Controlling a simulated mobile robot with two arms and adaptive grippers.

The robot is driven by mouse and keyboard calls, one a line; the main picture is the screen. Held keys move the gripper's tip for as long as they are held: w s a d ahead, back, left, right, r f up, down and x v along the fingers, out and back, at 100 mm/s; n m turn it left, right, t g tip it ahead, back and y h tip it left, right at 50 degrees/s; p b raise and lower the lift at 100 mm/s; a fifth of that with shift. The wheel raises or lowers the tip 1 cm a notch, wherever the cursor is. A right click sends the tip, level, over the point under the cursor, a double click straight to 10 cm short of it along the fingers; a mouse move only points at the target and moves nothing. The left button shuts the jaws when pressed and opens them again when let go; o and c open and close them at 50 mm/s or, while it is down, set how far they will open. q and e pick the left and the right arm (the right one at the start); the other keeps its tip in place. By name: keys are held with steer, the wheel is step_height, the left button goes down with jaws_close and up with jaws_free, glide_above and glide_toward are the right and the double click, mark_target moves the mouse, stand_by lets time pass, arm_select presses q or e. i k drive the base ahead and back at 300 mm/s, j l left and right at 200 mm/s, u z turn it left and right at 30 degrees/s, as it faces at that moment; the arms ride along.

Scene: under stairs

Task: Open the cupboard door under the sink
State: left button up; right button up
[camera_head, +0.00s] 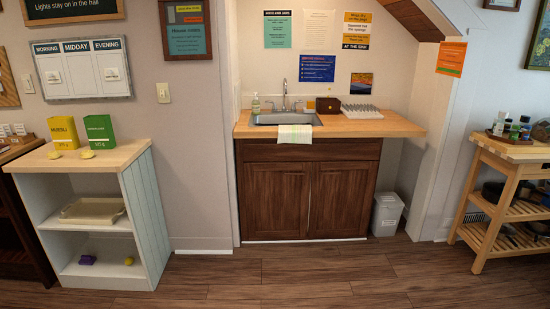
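The cupboard under the sink (258,152) is dark brown wood with two doors side by side. The left door (274,200) and the right door (341,198) both look shut, with a thin light strip between them near the middle. The sink (286,119) is set in a light wood counter, with a towel (295,133) hanging over the front edge above the doors. No handles can be made out clearly at this size. Neither of my grippers is in view.
A white shelf unit (147,215) stands at the left. A small white bin (387,214) stands right of the cupboard, and a wooden trolley (483,205) is at the far right. The wooden floor (310,280) before the cupboard is clear.

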mark_target(277, 194)
steer(key=i+z, duration=0.1)
steer(key=i, duration=0.8)
steer(key=i+j+z, duration=0.15)
steer(key=i, duration=0.75)
